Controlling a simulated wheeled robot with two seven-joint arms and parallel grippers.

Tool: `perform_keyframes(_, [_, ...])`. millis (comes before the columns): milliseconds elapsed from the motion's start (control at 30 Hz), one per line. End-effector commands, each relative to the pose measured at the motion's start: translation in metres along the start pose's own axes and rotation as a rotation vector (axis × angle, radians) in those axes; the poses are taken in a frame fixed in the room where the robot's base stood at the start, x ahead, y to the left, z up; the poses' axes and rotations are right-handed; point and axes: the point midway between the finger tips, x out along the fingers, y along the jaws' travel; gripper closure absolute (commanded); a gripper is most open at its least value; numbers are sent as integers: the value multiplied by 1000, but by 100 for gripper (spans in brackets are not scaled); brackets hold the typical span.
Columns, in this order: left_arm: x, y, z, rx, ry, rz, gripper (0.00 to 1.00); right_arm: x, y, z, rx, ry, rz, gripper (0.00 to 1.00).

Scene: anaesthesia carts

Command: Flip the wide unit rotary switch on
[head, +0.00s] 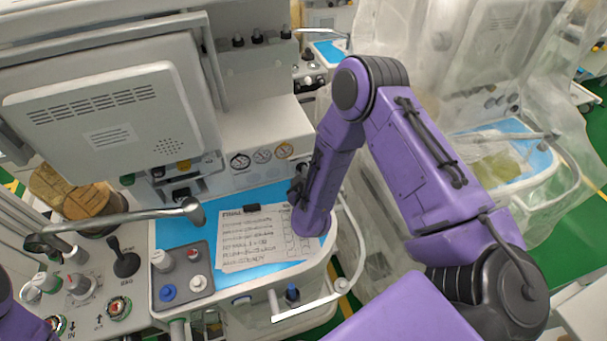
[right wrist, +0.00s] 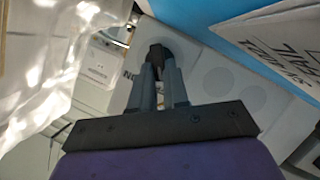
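The wide unit (head: 265,115) has a pale body with a row of gauges above a blue worktop. Its dark rotary switch (right wrist: 157,53) shows in the right wrist view at the fingertips, on a pale panel beside a partly hidden label. My right gripper (head: 296,189) is at the right end of the gauge panel, partly hidden by my purple arm. In the right wrist view my right gripper (right wrist: 161,75) has its fingers close together, with the switch between the tips. The switch's exact angle is hard to read. My left gripper is out of view.
A sheet of handwritten paper (head: 262,240) lies on the blue worktop (head: 180,232). A grey panel of coloured knobs (head: 183,277) is at its front left. A jointed metal arm (head: 120,217) crosses at left. A sheeted cart (head: 480,90) stands at right.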

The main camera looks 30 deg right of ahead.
Motion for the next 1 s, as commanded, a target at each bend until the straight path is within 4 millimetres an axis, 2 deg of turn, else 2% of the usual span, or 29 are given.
perform_keyframes(467, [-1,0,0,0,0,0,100,1,3,-1,85,3,-33,100])
perform_keyframes(1000, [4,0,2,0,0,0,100,3,11,2,522,5,-212,100])
